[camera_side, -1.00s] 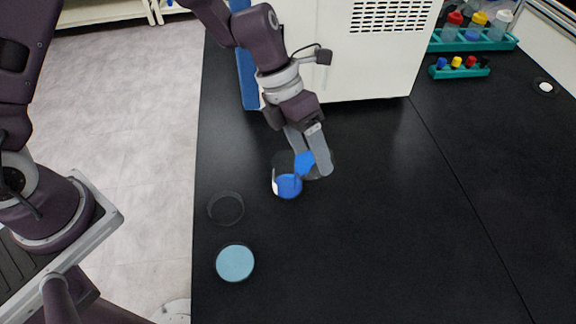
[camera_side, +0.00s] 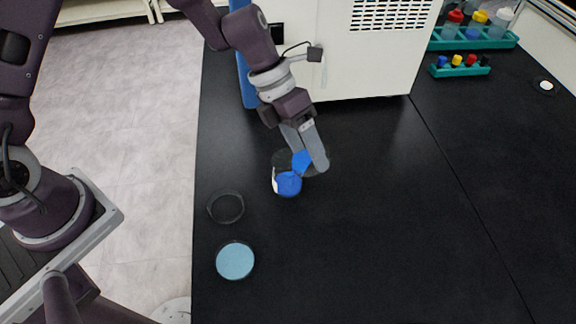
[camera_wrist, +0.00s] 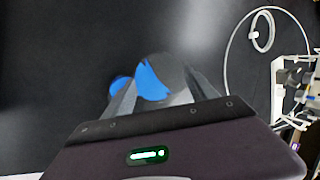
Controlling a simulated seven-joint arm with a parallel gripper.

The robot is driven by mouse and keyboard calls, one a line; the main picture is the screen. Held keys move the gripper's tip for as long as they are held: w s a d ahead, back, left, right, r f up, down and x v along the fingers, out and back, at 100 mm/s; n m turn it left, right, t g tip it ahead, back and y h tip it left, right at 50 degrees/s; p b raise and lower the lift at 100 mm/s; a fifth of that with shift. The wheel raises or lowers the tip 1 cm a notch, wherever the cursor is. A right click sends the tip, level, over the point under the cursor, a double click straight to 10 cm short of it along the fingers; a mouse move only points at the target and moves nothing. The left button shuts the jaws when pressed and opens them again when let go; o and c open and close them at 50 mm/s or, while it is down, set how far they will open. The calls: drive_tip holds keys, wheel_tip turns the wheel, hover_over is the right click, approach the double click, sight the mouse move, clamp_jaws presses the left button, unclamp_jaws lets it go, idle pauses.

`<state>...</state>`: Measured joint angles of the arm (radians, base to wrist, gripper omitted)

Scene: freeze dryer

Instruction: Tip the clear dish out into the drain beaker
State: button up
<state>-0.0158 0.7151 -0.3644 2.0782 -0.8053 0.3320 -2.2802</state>
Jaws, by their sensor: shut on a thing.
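My gripper (camera_side: 306,146) is shut on the clear dish (camera_side: 301,161), which is tilted and has blue liquid gathered toward its left side. The clear drain beaker (camera_side: 275,184) stands on the black bench just below and left of the dish, with blue liquid (camera_side: 289,184) in its bottom. The dish's lower side overlaps the beaker's mouth in the side view; I cannot tell whether they touch. In the wrist view the dish (camera_wrist: 154,80) sits between my fingers (camera_wrist: 150,98), with the beaker's blue liquid (camera_wrist: 118,86) at its left.
An empty clear round dish (camera_side: 226,207) and a dish of light blue (camera_side: 235,261) stand at the bench's left front. A white machine (camera_side: 370,60) stands behind my gripper. Teal racks (camera_side: 460,70) with coloured caps are at the back right. The bench's right middle is clear.

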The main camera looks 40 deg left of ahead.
drive_tip(key=shift+a+r+h+p, duration=0.15)
drive_tip(key=shift+a+h+p, duration=0.65)
drive_tip(key=shift+a+h, duration=0.35)
idle(1.8)
drive_tip(key=shift+a+r+h+p, duration=0.15)
drive_tip(key=shift+a+h+p, duration=0.3)
drive_tip(key=shift+h, duration=0.45)
drive_tip(key=shift+a+r+h+p, duration=0.15)
drive_tip(key=shift+a+h+p, duration=0.25)
drive_tip(key=shift+h, duration=0.45)
idle(3.3)
